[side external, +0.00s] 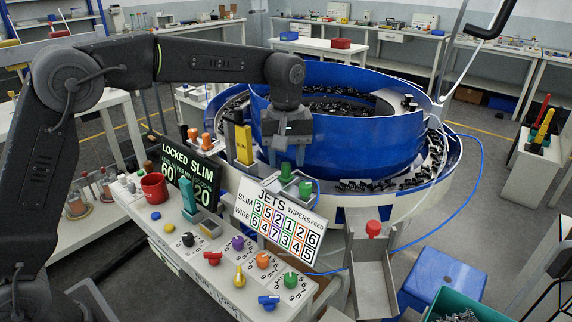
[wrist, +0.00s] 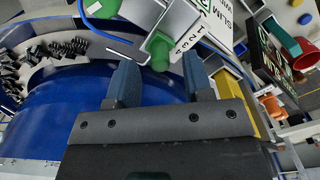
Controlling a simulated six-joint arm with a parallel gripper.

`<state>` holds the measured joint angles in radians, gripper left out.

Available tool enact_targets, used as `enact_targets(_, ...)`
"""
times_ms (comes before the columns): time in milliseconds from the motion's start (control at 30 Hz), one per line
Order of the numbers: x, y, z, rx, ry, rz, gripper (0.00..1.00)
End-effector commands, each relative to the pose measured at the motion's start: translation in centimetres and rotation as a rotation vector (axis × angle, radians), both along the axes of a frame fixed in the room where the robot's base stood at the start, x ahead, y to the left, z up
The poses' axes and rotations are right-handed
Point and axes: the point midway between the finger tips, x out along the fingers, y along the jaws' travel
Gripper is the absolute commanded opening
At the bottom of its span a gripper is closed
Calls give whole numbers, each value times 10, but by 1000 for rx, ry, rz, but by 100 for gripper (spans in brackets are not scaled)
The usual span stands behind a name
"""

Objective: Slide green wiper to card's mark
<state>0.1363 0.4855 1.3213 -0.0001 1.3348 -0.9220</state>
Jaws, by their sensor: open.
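Two green wiper knobs stand on the bowl's rim behind the card, a rear one (side external: 285,171) and a front one (side external: 305,189). In the wrist view the rear green knob (wrist: 158,50) lies just ahead of my fingertips, between their lines, beside a white scale with digits. The other green knob (wrist: 104,8) is at the top. My gripper (side external: 287,143) is open and empty, pointing down above the rear knob; it also shows in the wrist view (wrist: 161,72). The white JETS / WIPERS / FEED card (side external: 275,217) has SLIM and WIDE number rows. A dark sign (side external: 192,177) reads LOCKED SLIM.
The blue bowl (side external: 350,110) with dark connectors stands close beside my gripper. A yellow SLIM block (side external: 243,144) and orange knobs (side external: 206,141) are left of it. Coloured dials, including a purple one (side external: 237,242), fill the front bench. A red-knobbed chute (side external: 373,229) is right.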

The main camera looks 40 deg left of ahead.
Motion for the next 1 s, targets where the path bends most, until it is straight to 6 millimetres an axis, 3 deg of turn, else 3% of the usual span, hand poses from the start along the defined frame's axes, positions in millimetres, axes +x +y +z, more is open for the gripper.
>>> enact_targets(200,0,0,-20,0,0,0,47)
enact_targets(533,0,0,-23,0,0,0,47)
enact_targets(1000,0,0,-22,0,0,0,2)
